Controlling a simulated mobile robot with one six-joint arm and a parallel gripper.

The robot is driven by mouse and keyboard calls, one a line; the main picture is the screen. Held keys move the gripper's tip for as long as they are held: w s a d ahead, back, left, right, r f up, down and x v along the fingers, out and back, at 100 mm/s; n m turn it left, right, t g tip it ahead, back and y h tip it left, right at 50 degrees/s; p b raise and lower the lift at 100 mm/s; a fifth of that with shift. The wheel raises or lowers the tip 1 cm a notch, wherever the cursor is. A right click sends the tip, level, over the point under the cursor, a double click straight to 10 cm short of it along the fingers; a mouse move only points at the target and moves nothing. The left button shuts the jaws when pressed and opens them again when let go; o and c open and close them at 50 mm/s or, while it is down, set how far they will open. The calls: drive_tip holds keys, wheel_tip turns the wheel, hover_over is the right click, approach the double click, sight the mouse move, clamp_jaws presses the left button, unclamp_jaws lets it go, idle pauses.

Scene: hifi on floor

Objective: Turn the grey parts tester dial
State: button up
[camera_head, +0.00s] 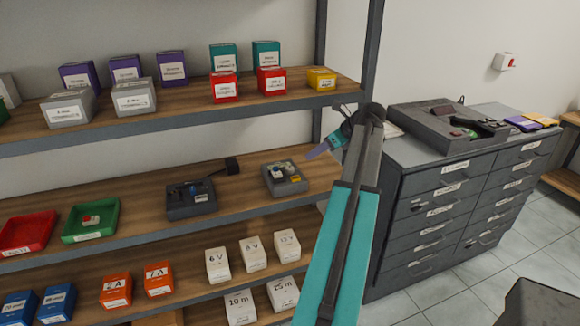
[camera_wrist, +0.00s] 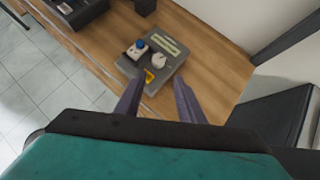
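The grey parts tester (camera_head: 270,187) lies on the middle wooden shelf, near its right end. In the wrist view the tester (camera_wrist: 167,76) shows a rounded white knob (camera_wrist: 159,64), which looks like the dial. A white part with a blue top (camera_wrist: 138,47), a yellow piece (camera_wrist: 149,76) and a pale strip are also on its top. My gripper (camera_head: 318,152) is above and right of the tester in the head view. In the wrist view my gripper (camera_wrist: 156,92) has its two purple fingers apart with nothing between them. The fingertips point toward the tester and look clear of it.
A darker device (camera_head: 191,208) stands left of the tester on the same shelf. The upper shelf (camera_head: 190,96) and a dark upright post (camera_head: 368,55) are close to my arm. A grey drawer cabinet (camera_head: 400,165) stands at right.

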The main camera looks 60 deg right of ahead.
drive_tip(key=shift+w, duration=0.15)
drive_tip(key=p, duration=0.3)
approach(290, 168)
drive_tip(key=x, duration=0.8)
drive_tip(key=c, duration=0.8)
